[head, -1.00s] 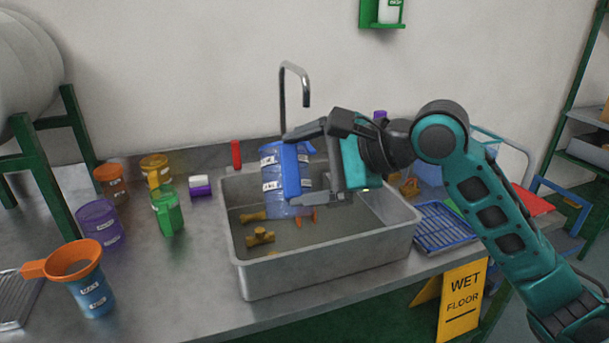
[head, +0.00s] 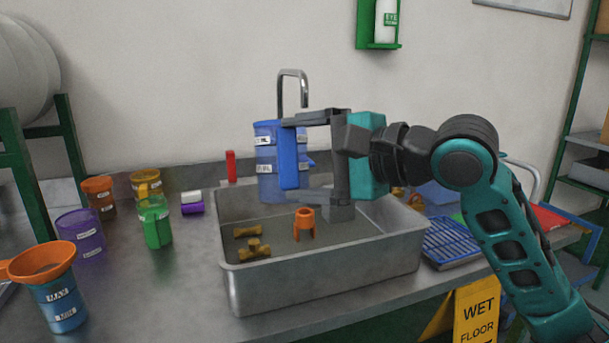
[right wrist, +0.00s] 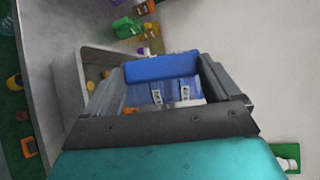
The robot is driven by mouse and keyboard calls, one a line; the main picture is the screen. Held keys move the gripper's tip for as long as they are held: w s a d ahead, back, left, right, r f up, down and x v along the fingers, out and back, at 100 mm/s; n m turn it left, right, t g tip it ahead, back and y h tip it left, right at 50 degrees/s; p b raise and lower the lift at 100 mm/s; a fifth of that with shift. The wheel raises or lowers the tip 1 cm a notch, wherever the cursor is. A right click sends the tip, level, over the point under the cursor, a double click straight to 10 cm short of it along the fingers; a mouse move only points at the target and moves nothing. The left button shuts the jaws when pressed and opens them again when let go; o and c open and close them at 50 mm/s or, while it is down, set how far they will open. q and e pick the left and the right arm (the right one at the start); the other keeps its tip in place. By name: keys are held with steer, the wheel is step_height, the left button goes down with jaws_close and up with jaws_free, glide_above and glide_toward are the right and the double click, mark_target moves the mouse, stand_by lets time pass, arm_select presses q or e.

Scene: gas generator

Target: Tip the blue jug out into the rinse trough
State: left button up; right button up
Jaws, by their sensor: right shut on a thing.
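The blue jug (head: 266,160) is held upright above the back left part of the steel rinse trough (head: 318,276). It is translucent blue with white labels and a solid blue handle. My right gripper (head: 292,160) is shut on the jug by its handle side, with one finger above and one below in the head view. In the right wrist view the jug (right wrist: 165,90) sits between the two fingers. An orange piece (head: 304,222) and brown pieces (head: 253,249) lie in the trough. My left gripper is not in view.
A tap (head: 292,85) rises behind the trough. To the left stand a green jug (head: 156,224), a purple cup (head: 80,235) and a blue container with an orange funnel (head: 42,262). A blue rack (head: 450,243) lies to the right.

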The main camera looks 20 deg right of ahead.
steer(key=shift+w+f+n+t+y+b, duration=0.2)
steer(key=shift+f+n+t+y+b, duration=0.35)
steer(key=shift+b, duration=0.75)
steer(key=shift+w+n+t+b, duration=0.1)
steer(key=shift+n+t+b, duration=0.4)
steer(key=shift+b, duration=0.2)
